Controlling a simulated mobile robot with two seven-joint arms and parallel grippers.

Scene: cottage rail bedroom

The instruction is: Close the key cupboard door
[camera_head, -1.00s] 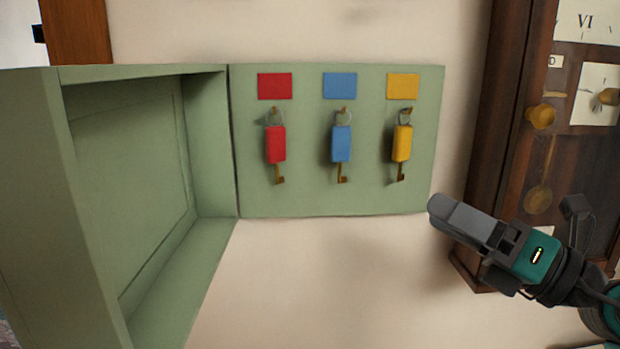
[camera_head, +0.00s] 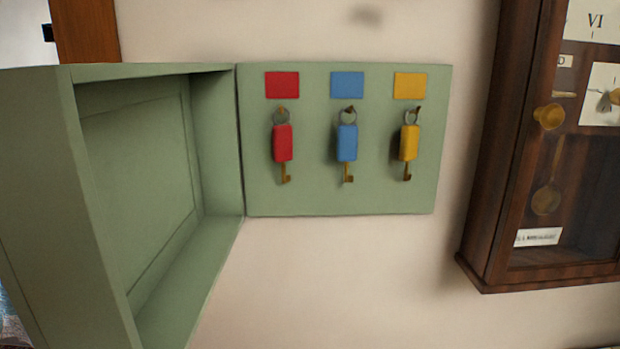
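The green key cupboard is on the wall, with its deep box-shaped door (camera_head: 210,140) swung open to the left. The door's hollow inner side faces right, and its outer edge stands out toward me. The green back board (camera_head: 300,200) lies flat on the wall, joined to the door along its left edge. A red key tag (camera_head: 283,143), a blue key tag (camera_head: 347,143) and a yellow key tag (camera_head: 409,143) hang from hooks under matching colour labels. Neither of my grippers is in view.
A dark wooden clock case (camera_head: 505,160) with a brass knob (camera_head: 549,116) hangs on the wall to the right of the board. A brown wooden frame (camera_head: 85,30) is at the upper left. The pale wall (camera_head: 330,275) below the board is bare.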

